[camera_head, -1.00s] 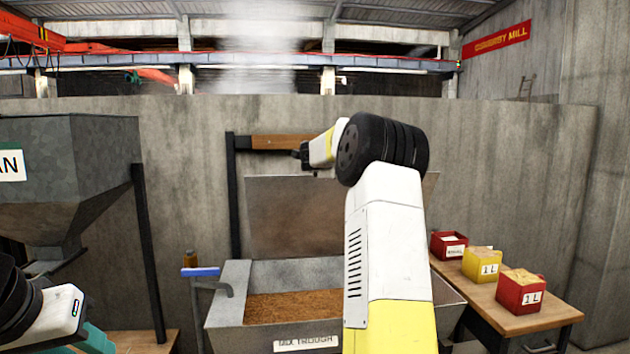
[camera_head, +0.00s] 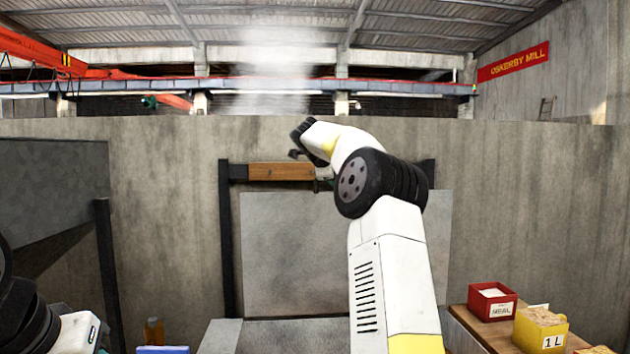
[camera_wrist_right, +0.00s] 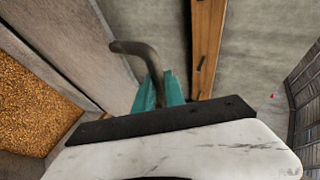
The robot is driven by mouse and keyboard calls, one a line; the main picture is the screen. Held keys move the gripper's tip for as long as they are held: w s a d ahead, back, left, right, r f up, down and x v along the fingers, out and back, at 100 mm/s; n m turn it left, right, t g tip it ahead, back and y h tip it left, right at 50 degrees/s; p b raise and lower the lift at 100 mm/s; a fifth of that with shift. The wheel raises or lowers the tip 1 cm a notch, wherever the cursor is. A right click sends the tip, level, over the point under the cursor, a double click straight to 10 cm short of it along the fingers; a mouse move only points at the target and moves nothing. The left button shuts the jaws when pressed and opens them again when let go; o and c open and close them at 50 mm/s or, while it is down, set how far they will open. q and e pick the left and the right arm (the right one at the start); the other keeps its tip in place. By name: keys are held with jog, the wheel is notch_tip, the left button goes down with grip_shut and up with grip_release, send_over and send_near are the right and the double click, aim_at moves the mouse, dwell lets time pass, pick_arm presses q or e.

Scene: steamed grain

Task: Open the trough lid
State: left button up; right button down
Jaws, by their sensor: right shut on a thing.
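The trough lid (camera_head: 290,260) is a grey metal panel standing up in front of the back wall in the head view. Its top edge is just below a wooden crossbar (camera_head: 282,172). My right gripper (camera_wrist_right: 160,88) has teal fingers shut on the lid handle (camera_wrist_right: 138,55), a dark bent bar, in the right wrist view. In the head view, my right arm hides part of the lid and most of that gripper. The trough's rim (camera_head: 220,338) shows at the bottom edge. Grain (camera_wrist_right: 35,105) shows at the left of the wrist view. My left gripper is out of frame.
Dark posts hold the crossbar at both sides. A red box (camera_head: 492,302) and a yellow box (camera_head: 540,330) stand on a wooden table (camera_head: 462,315) at the right. A grey hopper (camera_head: 50,190) stands at the left. The concrete wall is close behind the lid.

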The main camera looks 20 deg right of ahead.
jog(key=shift+w+d+r, duration=0.1)
jog(key=shift+w+d, duration=0.1)
jog(key=shift+w, duration=0.1)
jog(key=c, duration=1.4)
grip_release()
jog(key=v, duration=0.7)
jog(key=shift+s+a, duration=0.2)
jog(key=shift+s, duration=0.05)
jog(key=shift+r, duration=0.15)
